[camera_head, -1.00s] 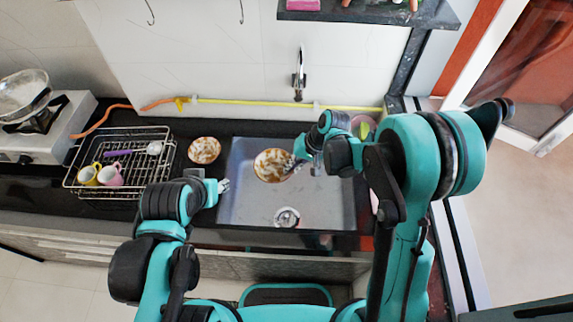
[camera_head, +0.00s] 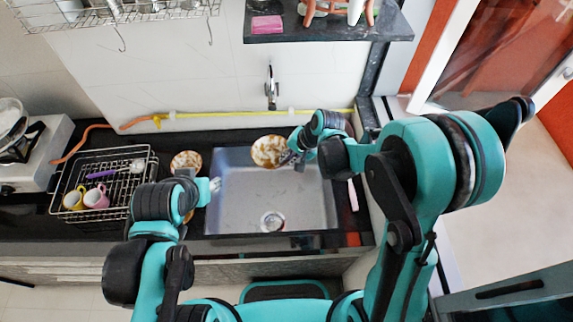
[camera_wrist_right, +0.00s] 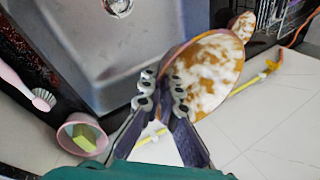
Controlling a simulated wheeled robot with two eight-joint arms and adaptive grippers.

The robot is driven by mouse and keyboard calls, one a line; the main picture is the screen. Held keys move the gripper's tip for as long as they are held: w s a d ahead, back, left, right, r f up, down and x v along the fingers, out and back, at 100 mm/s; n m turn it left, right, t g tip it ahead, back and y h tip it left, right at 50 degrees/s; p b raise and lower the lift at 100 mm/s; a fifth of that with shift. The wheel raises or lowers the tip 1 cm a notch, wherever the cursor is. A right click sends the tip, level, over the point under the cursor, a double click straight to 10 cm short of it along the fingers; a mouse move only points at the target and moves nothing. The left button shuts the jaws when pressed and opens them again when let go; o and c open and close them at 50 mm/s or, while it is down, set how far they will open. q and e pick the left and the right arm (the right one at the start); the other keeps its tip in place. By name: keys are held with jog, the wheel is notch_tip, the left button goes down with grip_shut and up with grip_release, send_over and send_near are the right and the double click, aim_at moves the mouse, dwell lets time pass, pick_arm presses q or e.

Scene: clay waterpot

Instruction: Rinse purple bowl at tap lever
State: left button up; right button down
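A bowl (camera_head: 268,151), orange-brown and white inside, is at the back edge of the sink, below the tap (camera_head: 271,88) in the head view. In the right wrist view the bowl (camera_wrist_right: 208,72) shows a pinkish-purple rim and white patches inside, and is tilted. My right gripper (camera_head: 292,157) has its fingers on either side of the bowl's near wall; the fingers also show in the right wrist view (camera_wrist_right: 163,90). My left gripper (camera_head: 214,186) is at the sink's left edge, holding nothing visible; its finger opening is too small to judge. No water stream is visible.
The grey sink (camera_head: 235,205) is otherwise empty around its drain. A second similar bowl (camera_head: 186,160) sits left of it, partly hidden by my left arm. A wire rack (camera_head: 130,172) holds mugs. A pink cup with a green sponge (camera_wrist_right: 72,138) and a brush (camera_wrist_right: 42,98) are nearby.

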jog(key=w+f+b, duration=0.1)
jog(key=w+f, duration=0.1)
jog(key=w, duration=0.7)
jog(key=shift+w+d, duration=0.15)
jog(key=shift+w, duration=0.1)
jog(key=shift+r, duration=0.1)
